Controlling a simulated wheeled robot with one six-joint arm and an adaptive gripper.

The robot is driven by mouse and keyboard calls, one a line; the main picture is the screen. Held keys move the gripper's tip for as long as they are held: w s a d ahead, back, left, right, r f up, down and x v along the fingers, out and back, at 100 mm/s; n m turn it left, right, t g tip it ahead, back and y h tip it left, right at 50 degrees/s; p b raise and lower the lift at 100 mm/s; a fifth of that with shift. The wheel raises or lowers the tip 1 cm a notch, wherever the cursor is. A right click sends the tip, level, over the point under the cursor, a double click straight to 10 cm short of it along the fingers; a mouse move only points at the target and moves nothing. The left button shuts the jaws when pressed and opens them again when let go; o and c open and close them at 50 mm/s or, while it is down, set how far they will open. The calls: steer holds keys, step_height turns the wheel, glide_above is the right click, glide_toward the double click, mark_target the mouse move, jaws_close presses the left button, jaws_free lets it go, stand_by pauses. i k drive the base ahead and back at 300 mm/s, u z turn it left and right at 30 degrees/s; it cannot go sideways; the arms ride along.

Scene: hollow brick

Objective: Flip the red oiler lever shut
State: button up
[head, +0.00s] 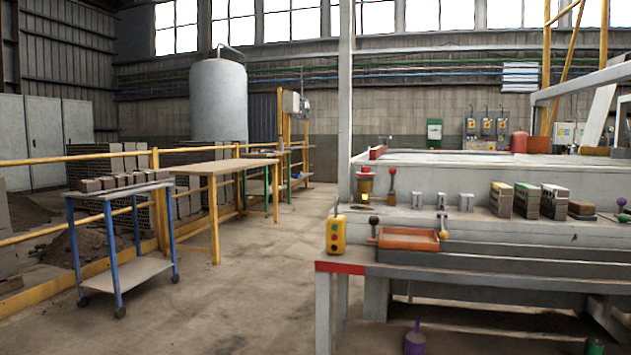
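A small red-topped fitting with a brass-coloured middle (365,184) stands on the grey machine bench right of centre; it may be the oiler. Just right of it an upright lever with a red knob (391,173) rises from the bench. I cannot tell for sure which of these carries the oiler lever, or whether it is open or shut. My gripper is not in view.
A yellow button box (336,234) stands at the bench's left corner, beside an orange tray (408,239) and a dark-knobbed lever (373,221). Hollow bricks (526,201) stand farther right. A blue-legged trolley (118,196) is at left. The middle floor is clear.

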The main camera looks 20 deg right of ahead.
mark_target(392, 171)
steer(key=u, duration=0.4)
steer(key=i, duration=3.45)
steer(key=z, duration=0.45)
steer(key=k, duration=0.2)
steer(key=z, duration=0.3)
